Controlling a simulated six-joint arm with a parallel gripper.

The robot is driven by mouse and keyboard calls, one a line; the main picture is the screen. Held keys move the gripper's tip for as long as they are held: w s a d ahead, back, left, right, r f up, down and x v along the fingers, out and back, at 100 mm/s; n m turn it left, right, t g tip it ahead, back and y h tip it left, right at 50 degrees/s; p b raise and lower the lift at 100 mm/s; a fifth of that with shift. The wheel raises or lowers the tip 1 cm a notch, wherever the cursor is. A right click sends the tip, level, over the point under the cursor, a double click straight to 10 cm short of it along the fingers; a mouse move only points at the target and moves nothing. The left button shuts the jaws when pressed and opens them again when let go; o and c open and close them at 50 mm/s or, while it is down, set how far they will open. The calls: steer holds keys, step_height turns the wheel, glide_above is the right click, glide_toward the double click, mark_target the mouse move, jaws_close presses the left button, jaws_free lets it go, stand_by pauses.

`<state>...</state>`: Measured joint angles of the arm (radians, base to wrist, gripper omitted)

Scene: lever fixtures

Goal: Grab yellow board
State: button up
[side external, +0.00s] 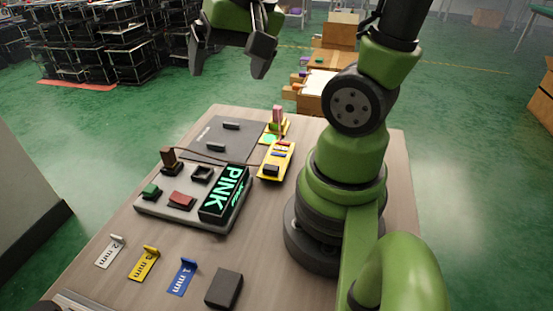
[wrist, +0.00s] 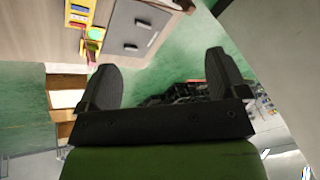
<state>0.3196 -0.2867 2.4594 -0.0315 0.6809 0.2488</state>
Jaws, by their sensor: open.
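A yellow board (side external: 267,173) with several small coloured parts lies on the wooden table, left of my arm's base. In the wrist view the yellow board (wrist: 72,20) is partly cut off at the top left edge. A smaller yellow piece (side external: 284,128) with a green disc and a pink upright part is just behind it; it also shows in the wrist view (wrist: 91,47). My gripper (side external: 229,62) is open and empty, high above and beyond the table's far edge, well apart from the board. Its two fingers (wrist: 160,70) also show in the wrist view.
A dark grey panel (side external: 221,139) lies left of the yellow board. A grey box with a lit PINK display (side external: 222,196) sits nearer. White, yellow and blue tags (side external: 182,277) and a dark block (side external: 224,288) lie at the front. A cable crosses the table.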

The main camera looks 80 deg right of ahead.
steer(key=s+d+f+m+g, duration=0.1)
steer(key=d+f+m+g, duration=0.3)
steer(key=d+f, duration=0.45)
steer(key=m, duration=0.4)
glide_toward(277, 158)
steer(key=shift+g, duration=0.3)
steer(key=shift+w+d+f, duration=0.1)
steer(key=shift+f, duration=1.85)
steer(key=shift+w+d+f, duration=0.1)
steer(key=shift+f, duration=1.9)
steer(key=c, duration=1)
